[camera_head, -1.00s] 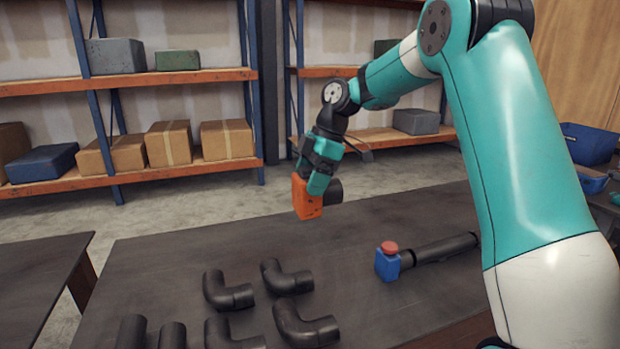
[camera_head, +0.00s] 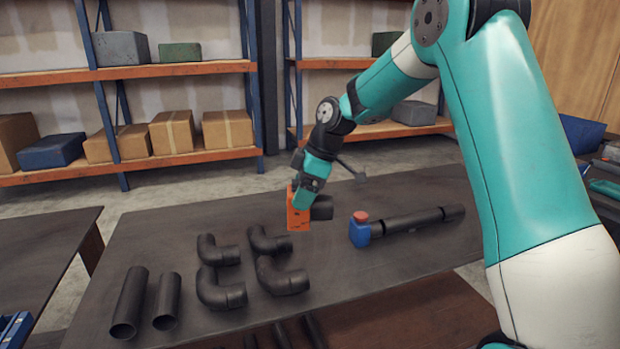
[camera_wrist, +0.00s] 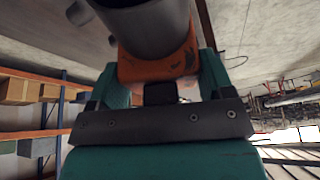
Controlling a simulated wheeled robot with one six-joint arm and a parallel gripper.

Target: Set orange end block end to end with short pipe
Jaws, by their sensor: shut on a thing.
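The orange end block (camera_head: 298,219) is held in my gripper (camera_head: 311,184), with a short dark pipe stub (camera_head: 321,207) sticking out of its right side. In the wrist view the orange block (camera_wrist: 160,64) sits between the jaws of my gripper (camera_wrist: 158,82), with the dark stub (camera_wrist: 150,30) above it. The block appears to be just above the table; I cannot tell whether it touches. Two straight dark pipes, a longer one (camera_head: 130,302) and a shorter one (camera_head: 167,301), lie at the front left of the table.
Several black elbows (camera_head: 220,289) lie in the middle of the dark table (camera_head: 400,284). A blue block with a red top (camera_head: 360,230) lies to the right, with a dark pipe assembly (camera_head: 415,219) running right from it. Shelves (camera_head: 170,72) stand behind.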

